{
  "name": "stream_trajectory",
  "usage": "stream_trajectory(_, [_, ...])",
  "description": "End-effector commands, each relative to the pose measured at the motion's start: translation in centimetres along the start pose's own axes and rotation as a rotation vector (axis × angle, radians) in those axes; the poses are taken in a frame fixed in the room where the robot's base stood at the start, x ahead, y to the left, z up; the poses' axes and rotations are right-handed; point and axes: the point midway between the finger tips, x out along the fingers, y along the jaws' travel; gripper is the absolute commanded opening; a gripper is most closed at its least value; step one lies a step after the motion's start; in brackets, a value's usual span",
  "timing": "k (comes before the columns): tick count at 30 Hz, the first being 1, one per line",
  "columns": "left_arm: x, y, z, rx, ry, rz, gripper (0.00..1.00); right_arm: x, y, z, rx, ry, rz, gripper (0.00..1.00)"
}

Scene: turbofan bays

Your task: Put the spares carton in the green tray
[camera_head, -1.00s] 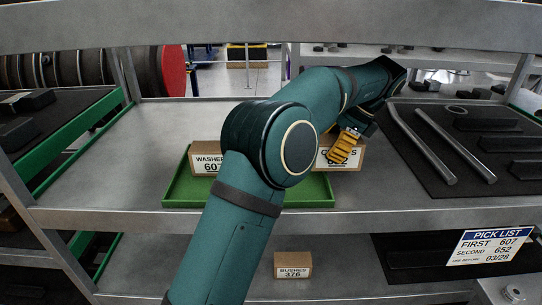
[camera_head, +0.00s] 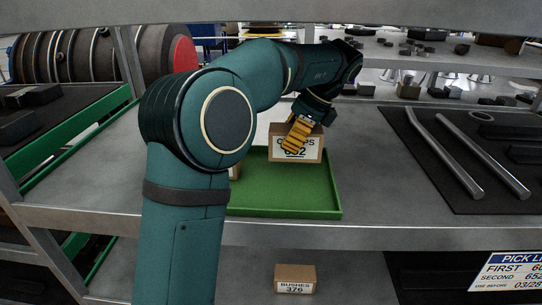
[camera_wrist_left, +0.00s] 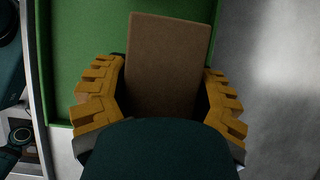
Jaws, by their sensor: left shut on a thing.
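My left gripper (camera_head: 297,133), with yellow fingers, is shut on a brown carton (camera_head: 315,154). Its white label is partly covered by the fingers and reads "C…PS" with a number ending in 2. The carton is over the back right part of the green tray (camera_head: 290,200); I cannot tell whether it touches the tray floor. A second carton (camera_head: 235,172) is in the tray, mostly hidden behind my arm. My right gripper is not in view.
The tray stands on a grey metal shelf (camera_head: 365,190). A dark mat (camera_head: 435,165) with metal rods (camera_head: 480,155) lies to the right. A bushes carton (camera_head: 295,278) is on the lower shelf. A pick list sign (camera_head: 510,270) hangs at the lower right.

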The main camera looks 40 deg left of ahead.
Motion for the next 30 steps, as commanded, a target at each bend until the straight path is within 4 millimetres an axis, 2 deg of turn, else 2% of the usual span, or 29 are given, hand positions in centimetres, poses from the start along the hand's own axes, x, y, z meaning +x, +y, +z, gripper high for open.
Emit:
stream_trajectory(3, [1.0, 0.0, 1.8, -0.003, 0.0, 0.0, 0.17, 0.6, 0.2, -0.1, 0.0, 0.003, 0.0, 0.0])
stream_trajectory(13, [2.1, 0.0, 3.9, -0.002, 0.001, 0.0, 0.17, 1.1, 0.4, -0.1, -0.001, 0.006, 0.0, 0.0])
stream_trajectory(19, [5.0, 0.0, 2.3, 0.002, -0.001, 0.0, 0.17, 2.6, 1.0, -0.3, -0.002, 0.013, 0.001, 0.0])
stream_trajectory(26, [5.1, 0.0, 2.2, 0.001, 0.0, 0.0, 0.17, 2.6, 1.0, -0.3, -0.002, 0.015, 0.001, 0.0])
stream_trajectory(27, [5.2, 0.0, 2.1, 0.001, 0.0, 0.001, 0.7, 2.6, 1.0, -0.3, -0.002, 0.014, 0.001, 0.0])
stream_trajectory(29, [5.2, 0.0, 2.2, 0.001, -0.001, 0.001, 0.91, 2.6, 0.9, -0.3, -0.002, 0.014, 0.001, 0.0])
stream_trajectory(30, [5.1, 0.0, 2.2, 0.001, -0.001, 0.001, 0.97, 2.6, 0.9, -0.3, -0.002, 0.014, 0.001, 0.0])
